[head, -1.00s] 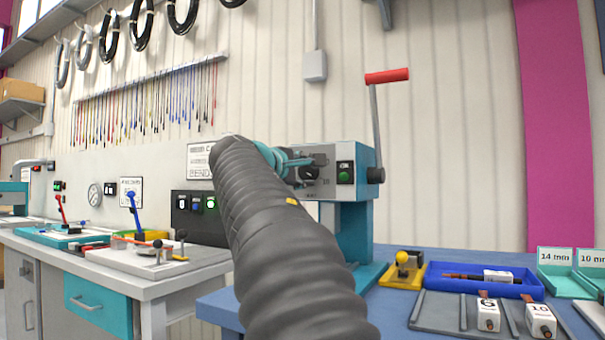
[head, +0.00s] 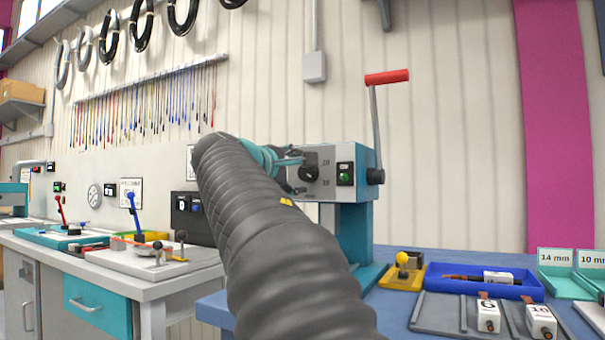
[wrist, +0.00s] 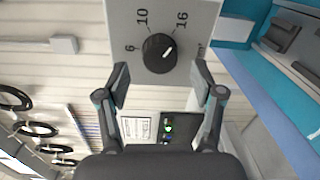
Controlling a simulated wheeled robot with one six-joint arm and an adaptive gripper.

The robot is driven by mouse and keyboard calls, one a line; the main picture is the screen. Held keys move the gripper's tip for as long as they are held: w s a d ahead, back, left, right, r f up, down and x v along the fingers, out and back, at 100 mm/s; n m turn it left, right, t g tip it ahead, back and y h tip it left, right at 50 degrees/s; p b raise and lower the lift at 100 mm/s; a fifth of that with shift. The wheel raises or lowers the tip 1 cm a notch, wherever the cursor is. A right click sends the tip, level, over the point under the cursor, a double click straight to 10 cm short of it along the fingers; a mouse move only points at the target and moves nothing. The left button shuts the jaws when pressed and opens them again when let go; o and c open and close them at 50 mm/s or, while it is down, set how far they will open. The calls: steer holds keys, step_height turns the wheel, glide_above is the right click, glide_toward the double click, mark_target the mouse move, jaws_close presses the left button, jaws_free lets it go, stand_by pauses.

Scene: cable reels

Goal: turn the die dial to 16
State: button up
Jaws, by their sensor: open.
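The die dial (wrist: 159,54) is a round black knob with a white pointer line on a grey plate. The marks 6, 10 and 16 stand around it, with a fourth mark at the right too blurred to read. The pointer slants up and right, close to the 16 mark (wrist: 181,18). In the head view the dial (head: 310,173) sits on the grey and teal press (head: 357,215). My gripper (wrist: 162,77) is open and empty, its fingertips just short of the dial and apart from it. In the head view my gripper (head: 290,172) is left of the dial, partly hidden by my arm.
A green button (head: 345,179) is right of the dial, and a red-handled lever (head: 387,76) rises at the press's right side. A yellow block (head: 402,276), a blue tray (head: 436,285) and dies 6 (head: 487,316) and 10 (head: 541,322) are on the bench.

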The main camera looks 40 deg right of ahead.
steer(key=v, duration=0.8)
steer(key=shift+a, duration=0.35)
steer(key=shift+s, duration=0.15)
steer(key=s+a+f+y, duration=0.2)
steer(key=a+f+y, duration=0.1)
steer(key=f, duration=0.6)
steer(key=s+a+f+y, duration=0.2)
steer(key=f+y, duration=0.1)
steer(key=f, duration=0.5)
steer(key=s+a+f+y, duration=0.1)
steer(key=a+f+y, duration=0.2)
steer(key=f, duration=0.6)
steer(key=s+a+f+m+y, duration=0.3)
steer(key=s+a+f, duration=0.3)
steer(key=f, duration=0.5)
steer(key=s+a+f+m+y, duration=0.2)
steer(key=s+a+f+y, duration=0.2)
steer(key=f, duration=0.7)
steer(key=shift+s+a+m+g+p, duration=0.35)
steer(key=shift+s+a+m+g, duration=0.05)
steer(key=shift+s+a, duration=0.8)
steer(key=shift+f, duration=0.1)
